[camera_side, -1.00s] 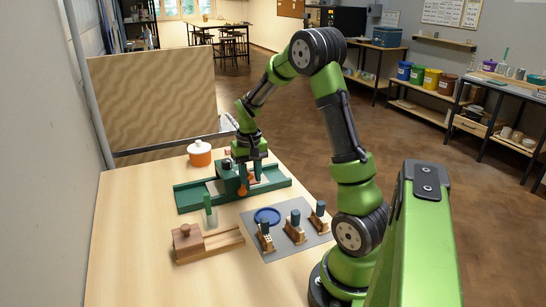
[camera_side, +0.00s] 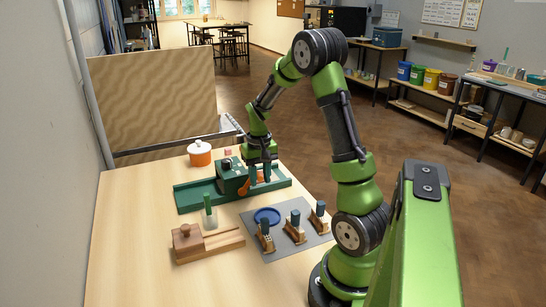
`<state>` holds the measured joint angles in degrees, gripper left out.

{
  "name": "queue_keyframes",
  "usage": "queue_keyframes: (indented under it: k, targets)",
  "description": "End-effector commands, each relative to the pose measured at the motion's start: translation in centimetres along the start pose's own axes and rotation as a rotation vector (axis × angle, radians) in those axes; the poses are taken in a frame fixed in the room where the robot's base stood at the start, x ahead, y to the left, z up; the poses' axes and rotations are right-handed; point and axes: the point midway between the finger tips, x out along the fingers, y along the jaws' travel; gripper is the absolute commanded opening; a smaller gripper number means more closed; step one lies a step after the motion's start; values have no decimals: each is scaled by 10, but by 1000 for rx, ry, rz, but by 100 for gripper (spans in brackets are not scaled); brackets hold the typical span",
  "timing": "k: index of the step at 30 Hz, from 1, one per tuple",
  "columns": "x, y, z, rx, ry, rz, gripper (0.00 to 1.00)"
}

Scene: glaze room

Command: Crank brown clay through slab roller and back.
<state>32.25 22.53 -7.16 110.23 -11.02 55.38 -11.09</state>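The green slab roller (camera_side: 192,198) lies across the table's middle, its long bed running left to right. Its raised roller housing (camera_side: 228,180) stands at the centre. An orange crank (camera_side: 243,186) on the near face slants up to the right toward my gripper (camera_side: 261,176). My gripper points down over the right part of the roller. Two dark fingers show with a space between them, close to the crank's upper end. I cannot tell whether they grip its handle. The brown clay is not clearly visible; the housing and gripper hide part of the bed.
An orange pot with a white lid (camera_side: 200,154) stands behind the roller. In front are a wooden block tool (camera_side: 188,242), a green-handled tool (camera_side: 209,212), and a grey mat (camera_side: 257,236) with a blue ring (camera_side: 267,216) and several wooden stamps (camera_side: 295,232). The left front table is clear.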

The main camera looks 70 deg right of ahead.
Motion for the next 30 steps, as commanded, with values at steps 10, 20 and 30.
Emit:
queue_keyframes:
  k: [10,20,30]
  targets:
    - [12,12,0,3,-3,0,34]
    - [16,14,0,-1,0,0,34]
    - [-2,11,-1,0,4,-1,34]
